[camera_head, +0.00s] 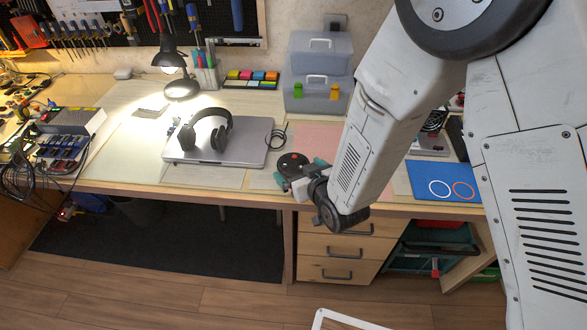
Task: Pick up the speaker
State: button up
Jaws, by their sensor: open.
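A round, dark disc with small red marks on top, apparently the speaker (292,163), is on the workbench near its front edge, right of the laptop. My gripper (301,172) is at the disc, with its teal fingers on either side of the disc's near part. The fingers are open. The near side of the disc is partly hidden by my gripper, and I cannot tell if the fingers touch it.
A closed grey laptop (184,150) with black headphones (207,132) on it lies to the left. A grey toolbox (318,74) stands behind. A blue mat (444,181) lies to the right. The wooden bench (120,180) has drawers (341,247) below its front edge.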

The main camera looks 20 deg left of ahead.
aim_at(295, 166)
jog(key=x, duration=0.4)
jog(key=shift+w+a+f, duration=0.1)
jog(key=shift+w+f, duration=0.15)
jog(key=shift+f, duration=0.1)
jog(key=c, duration=1)
jog(key=shift+c, duration=0.5)
jog(key=shift+r, duration=0.2)
